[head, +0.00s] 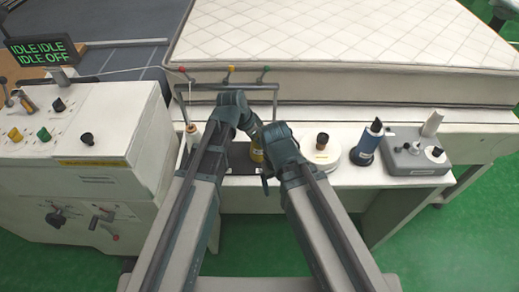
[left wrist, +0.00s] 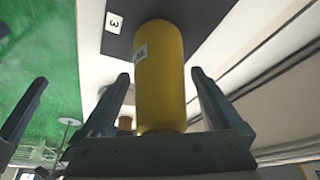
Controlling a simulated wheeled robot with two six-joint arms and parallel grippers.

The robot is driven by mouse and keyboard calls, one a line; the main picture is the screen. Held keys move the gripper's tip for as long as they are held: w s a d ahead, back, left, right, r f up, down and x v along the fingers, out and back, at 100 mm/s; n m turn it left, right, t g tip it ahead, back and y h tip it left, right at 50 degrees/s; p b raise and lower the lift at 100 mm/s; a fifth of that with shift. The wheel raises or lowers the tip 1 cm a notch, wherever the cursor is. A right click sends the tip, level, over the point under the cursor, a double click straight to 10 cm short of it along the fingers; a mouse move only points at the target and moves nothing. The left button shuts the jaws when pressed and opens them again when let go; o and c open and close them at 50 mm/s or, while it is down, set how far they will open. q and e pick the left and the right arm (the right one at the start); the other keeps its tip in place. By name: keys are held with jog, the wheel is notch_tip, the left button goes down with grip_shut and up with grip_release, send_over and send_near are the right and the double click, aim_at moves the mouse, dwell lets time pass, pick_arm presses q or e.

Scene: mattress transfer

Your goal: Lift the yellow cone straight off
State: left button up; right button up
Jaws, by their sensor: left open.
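The yellow cone (left wrist: 160,70), a tall, rounded yellow body with a white label, stands on a dark plate (left wrist: 115,40) marked 3. In the left wrist view it sits between the two spread fingers of my left gripper (left wrist: 159,76), with no clear contact on either side. In the head view only a small part of the cone (head: 256,153) shows between my arms. My left gripper (head: 250,126) is just behind it there. My right gripper (head: 265,174) is close by on the near side, and its jaws are too hidden to judge.
A white round piece with a black knob (head: 321,152), a blue cylinder (head: 367,146) and a grey box with knobs (head: 416,152) stand right along the white shelf. A lever frame (head: 228,87) and the mattress (head: 330,40) lie behind. A control console (head: 75,135) stands left.

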aim_at(263, 126)
pick_arm(q)
grip_shut()
dwell(0.5)
jog(key=shift+r, duration=0.2)
notch_tip(263, 126, up, 10)
jog(key=p, duration=1)
jog(key=shift+f, duration=0.15)
